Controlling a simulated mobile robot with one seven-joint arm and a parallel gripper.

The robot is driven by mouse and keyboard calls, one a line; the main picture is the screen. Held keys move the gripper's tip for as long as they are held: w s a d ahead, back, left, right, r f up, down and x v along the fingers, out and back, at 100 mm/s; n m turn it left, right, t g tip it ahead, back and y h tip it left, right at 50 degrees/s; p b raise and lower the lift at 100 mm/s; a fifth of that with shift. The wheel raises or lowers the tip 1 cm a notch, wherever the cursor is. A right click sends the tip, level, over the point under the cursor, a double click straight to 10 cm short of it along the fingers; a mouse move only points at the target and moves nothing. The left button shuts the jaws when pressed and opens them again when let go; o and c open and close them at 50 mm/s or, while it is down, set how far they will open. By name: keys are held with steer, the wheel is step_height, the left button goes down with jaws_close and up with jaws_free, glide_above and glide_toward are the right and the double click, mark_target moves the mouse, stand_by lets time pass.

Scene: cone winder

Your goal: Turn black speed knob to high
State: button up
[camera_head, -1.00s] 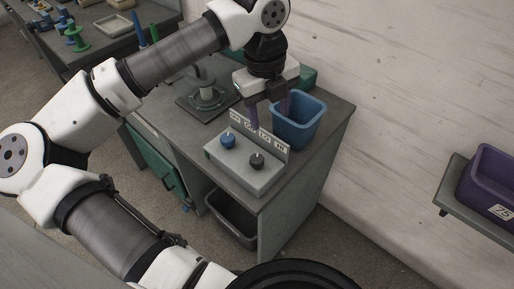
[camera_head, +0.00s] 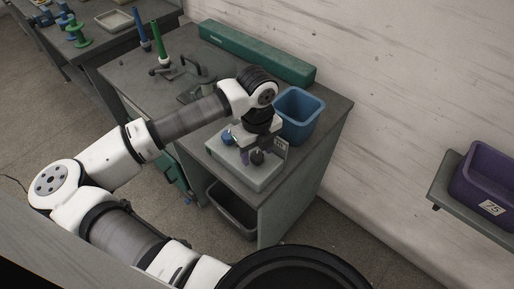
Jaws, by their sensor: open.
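The grey control box (camera_head: 226,164) sits at the front corner of the workbench. The black speed knob (camera_head: 257,158) is on its right part, partly covered by my gripper. The blue knob (camera_head: 228,139) is on its left part, next to my gripper's body. My gripper (camera_head: 251,158) points down over the box, with its fingers open and one finger close to the black knob's left side. I cannot tell whether a finger touches the knob. The label strip behind the knobs is mostly hidden by my wrist; only its right end (camera_head: 281,148) shows.
A blue bin (camera_head: 299,117) stands just behind the box. A long green case (camera_head: 256,52) lies along the wall. Green and blue spindles (camera_head: 158,42) stand at the bench's far left. A purple bin (camera_head: 486,180) sits on a wall shelf at right. A grey bin (camera_head: 232,210) is under the bench.

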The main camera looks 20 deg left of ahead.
steer(key=shift+f, duration=0.2)
steer(key=shift+c, duration=0.2)
steer(key=c, duration=0.9)
